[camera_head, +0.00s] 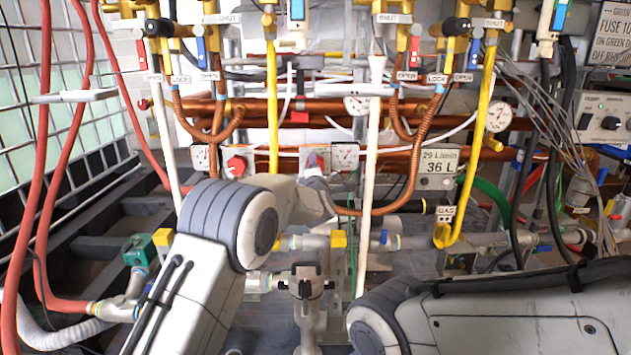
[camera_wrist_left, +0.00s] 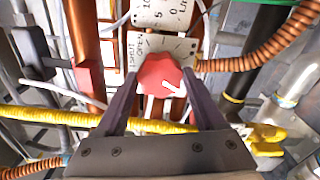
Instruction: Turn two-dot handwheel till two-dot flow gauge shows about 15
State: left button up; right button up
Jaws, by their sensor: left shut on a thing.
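A red handwheel (camera_wrist_left: 160,76) with a white pointer mark sits between the two dark fingers of my left gripper (camera_wrist_left: 153,98) in the left wrist view. The fingers are shut on its sides. Its plate (camera_wrist_left: 138,46) carries tick marks and "SHUT" and "OPEN" lettering. A L/min gauge plate (camera_wrist_left: 163,12) is cut off at the top edge, so its needle is hidden. In the head view my left gripper (camera_head: 314,170) reaches this wheel, beside a small round gauge (camera_head: 344,156) too small to read. I cannot make out dot marks. My right gripper is out of view.
Another red handwheel (camera_head: 236,166) and gauge (camera_head: 200,157) are to the left. Copper pipes, yellow pipes (camera_head: 272,100) and red hoses (camera_head: 45,150) crowd the area. My right forearm lies low at right.

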pick_arm(q)
jog(key=shift+f+n+b, duration=0.1)
jog(key=shift+n+b, duration=6.95)
jog(key=shift+n, duration=0.65)
jog(key=o, duration=1.4)
jog(key=shift+c, duration=0.2)
jog(key=shift+s, duration=0.1)
